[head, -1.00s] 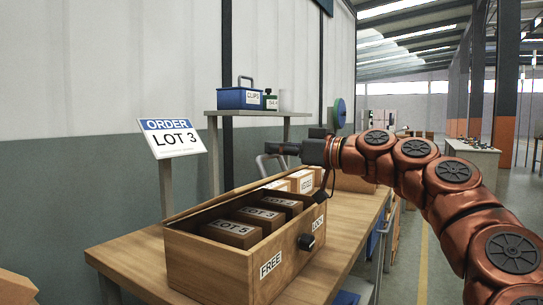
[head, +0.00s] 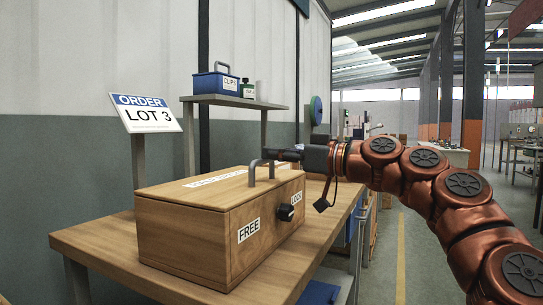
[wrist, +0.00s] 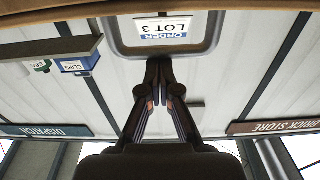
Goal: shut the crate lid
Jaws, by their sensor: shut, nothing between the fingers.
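The wooden crate (head: 190,245) stands on the wooden table. Its lid (head: 207,196) lies flat over the top, and I see no gap along the front edge. A grey loop handle (head: 252,173) stands up from the lid's right part; in the wrist view the handle (wrist: 122,45) frames the order sign. A black knob (head: 286,212) sits on the right end face between the FREE label (head: 248,230) and the LOCK label (head: 297,197). My gripper (head: 270,154) is shut and empty, right at the top of the handle; its fingertips (wrist: 160,62) show together in the wrist view. I cannot tell whether they touch the handle.
The wooden table (head: 100,240) has bare room left of and in front of the crate. An order sign reading LOT 3 (head: 146,113) stands behind the crate. A shelf (head: 235,101) at the back holds a blue CLIPS box (head: 215,85). An open aisle lies to the right.

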